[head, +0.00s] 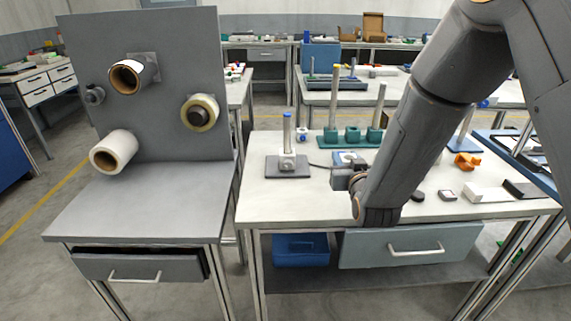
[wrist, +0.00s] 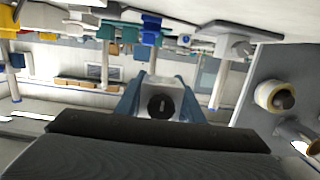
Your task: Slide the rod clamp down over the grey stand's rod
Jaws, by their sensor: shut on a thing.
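The rod clamp (wrist: 160,88), a pale grey block with a dark round knob, sits between the two blue-grey fingers of my gripper (wrist: 158,97). In the head view my gripper (head: 346,177) is above the front of the white table; the clamp is hard to make out there. The grey stand (head: 288,172) is left of my gripper, apart from it. Its upright rod (head: 288,133) has a blue tip, and small pale fittings show near its base and beside the rod. In the wrist view, which looks upside down, the stand (wrist: 232,40) is right of the clamp.
A green base (head: 345,140) with several rods stands behind my gripper. An orange part (head: 466,160) and small blocks lie at the right. A grey panel (head: 160,100) with reels stands left, across a gap. The table's front left is clear.

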